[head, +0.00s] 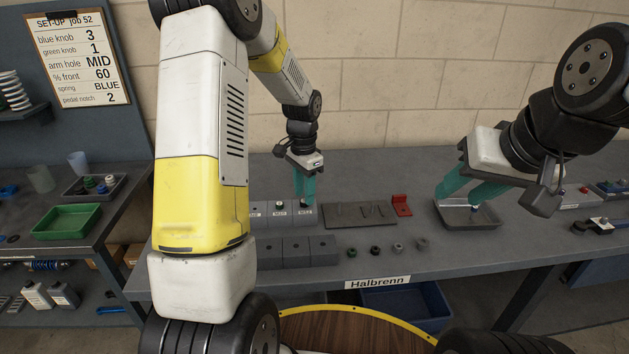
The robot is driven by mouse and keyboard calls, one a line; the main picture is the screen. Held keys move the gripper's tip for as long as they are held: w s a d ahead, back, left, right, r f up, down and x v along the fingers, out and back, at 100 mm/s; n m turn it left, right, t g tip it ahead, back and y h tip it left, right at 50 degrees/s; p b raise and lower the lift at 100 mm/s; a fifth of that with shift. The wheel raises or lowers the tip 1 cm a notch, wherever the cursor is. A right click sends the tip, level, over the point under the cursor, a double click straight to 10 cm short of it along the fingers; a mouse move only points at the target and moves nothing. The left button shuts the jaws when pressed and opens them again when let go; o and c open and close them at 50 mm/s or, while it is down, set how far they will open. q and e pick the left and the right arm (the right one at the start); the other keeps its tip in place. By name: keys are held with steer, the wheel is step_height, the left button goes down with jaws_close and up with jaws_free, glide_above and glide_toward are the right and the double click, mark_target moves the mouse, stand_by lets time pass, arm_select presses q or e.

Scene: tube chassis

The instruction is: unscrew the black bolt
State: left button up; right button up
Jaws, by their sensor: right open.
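My left gripper (304,203) reaches down at the row of small labelled grey blocks (280,212). Its teal fingertips are close together at the rightmost block, over a small dark piece that may be the black bolt. The fingers cover most of that spot, so I cannot tell whether they hold it.
A dark flat plate (345,216) and a red bracket (402,206) lie between the grippers. Several small round parts (376,250) stand in a row near the front edge. Larger grey blocks (296,250) stand in front of the labelled ones. A left bench holds a green tray (66,222).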

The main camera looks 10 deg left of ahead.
arm_select(q)
steer(key=m, duration=1.2)
steer(key=shift+f, duration=0.95)
steer(key=shift+c, duration=0.5)
jaws_close()
stand_by(0.4)
